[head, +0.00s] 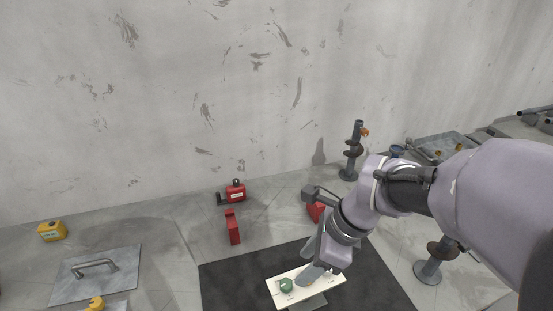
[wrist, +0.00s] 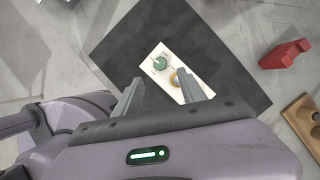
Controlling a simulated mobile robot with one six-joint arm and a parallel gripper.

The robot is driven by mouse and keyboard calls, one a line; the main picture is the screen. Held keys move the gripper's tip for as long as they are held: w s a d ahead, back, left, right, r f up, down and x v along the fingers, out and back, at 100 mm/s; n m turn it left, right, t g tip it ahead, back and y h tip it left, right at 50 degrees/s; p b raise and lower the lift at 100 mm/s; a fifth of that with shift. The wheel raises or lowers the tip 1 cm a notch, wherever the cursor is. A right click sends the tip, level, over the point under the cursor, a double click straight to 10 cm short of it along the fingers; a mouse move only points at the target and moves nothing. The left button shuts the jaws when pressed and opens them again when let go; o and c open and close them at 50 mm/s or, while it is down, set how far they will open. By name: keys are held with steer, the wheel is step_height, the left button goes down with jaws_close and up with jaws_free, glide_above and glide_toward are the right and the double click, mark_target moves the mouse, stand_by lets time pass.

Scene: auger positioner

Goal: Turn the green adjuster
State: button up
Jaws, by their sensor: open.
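The green adjuster (head: 286,285) is a small round knob on the left part of a white panel (head: 275,291). In the wrist view the green adjuster (wrist: 159,63) sits near the upper left of the white panel (wrist: 152,48), beside a tan knob (wrist: 174,78). My gripper (head: 311,262) is above the panel, to the right of the green adjuster in the head view, and hides part of the panel. In the wrist view my gripper (wrist: 160,77) is open and empty. The green adjuster shows just beyond its fingertips, apart from them.
The panel stands on a dark mat (head: 225,280). Red items (head: 233,227) and a red can (head: 236,191) lie behind it. A metal plate with a handle (head: 97,268) and a yellow box (head: 52,231) are at left. A grey post (head: 350,165) stands near the wall.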

mark_target(286, 283)
steer(key=b+x, duration=0.3)
steer(key=x, duration=0.6)
steer(key=shift+f, duration=0.1)
steer(key=shift+c, duration=0.2)
jaws_close()
